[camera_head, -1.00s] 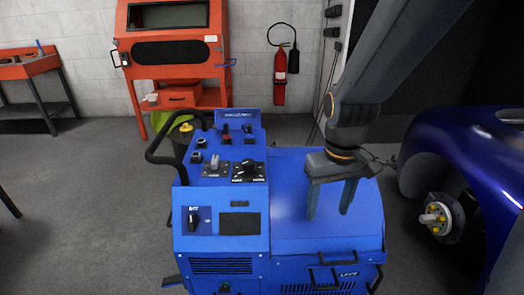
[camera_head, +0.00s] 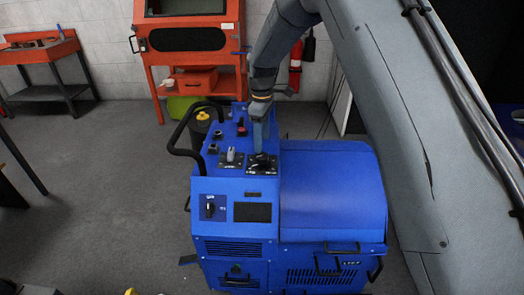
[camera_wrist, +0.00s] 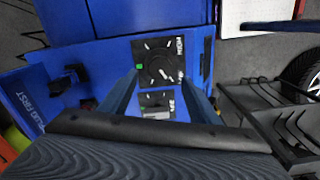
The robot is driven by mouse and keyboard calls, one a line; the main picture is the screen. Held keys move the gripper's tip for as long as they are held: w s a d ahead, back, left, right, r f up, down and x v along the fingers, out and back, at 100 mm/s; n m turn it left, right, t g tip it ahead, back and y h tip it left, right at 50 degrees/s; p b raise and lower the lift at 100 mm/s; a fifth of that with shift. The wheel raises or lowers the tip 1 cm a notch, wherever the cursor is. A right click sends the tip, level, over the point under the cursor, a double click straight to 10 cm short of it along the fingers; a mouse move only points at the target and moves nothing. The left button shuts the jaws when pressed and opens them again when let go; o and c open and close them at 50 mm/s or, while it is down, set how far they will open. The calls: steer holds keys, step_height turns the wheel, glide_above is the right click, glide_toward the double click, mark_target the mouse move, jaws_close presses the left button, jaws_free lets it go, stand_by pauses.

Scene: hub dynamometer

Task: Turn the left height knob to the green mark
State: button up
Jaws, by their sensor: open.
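A black knob (camera_wrist: 160,66) sits on a square dark plate with white lettering and one green mark (camera_wrist: 139,67) at its edge, in the wrist view. In the head view this plate and its knob (camera_head: 262,163) are on the top panel of the blue machine (camera_head: 235,240). My gripper (camera_head: 261,148) points down over the plate. In the wrist view the fingers of my gripper (camera_wrist: 159,78) are spread, one on each side of the knob; contact cannot be made out. The knob's pointer is too small to read.
A second plate with a pale grey lever (camera_head: 231,156) lies to the left. Other switches, such as a red one (camera_head: 241,128), stand farther back. A black handle (camera_head: 180,140) curves along the machine's left side. A smooth blue hood (camera_head: 330,190) lies to the right.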

mark_target(262, 155)
steer(key=shift+f+p, duration=0.8)
steer(key=shift+f, duration=2.35)
steer(key=c, duration=1.1)
steer(key=shift+o, duration=0.2)
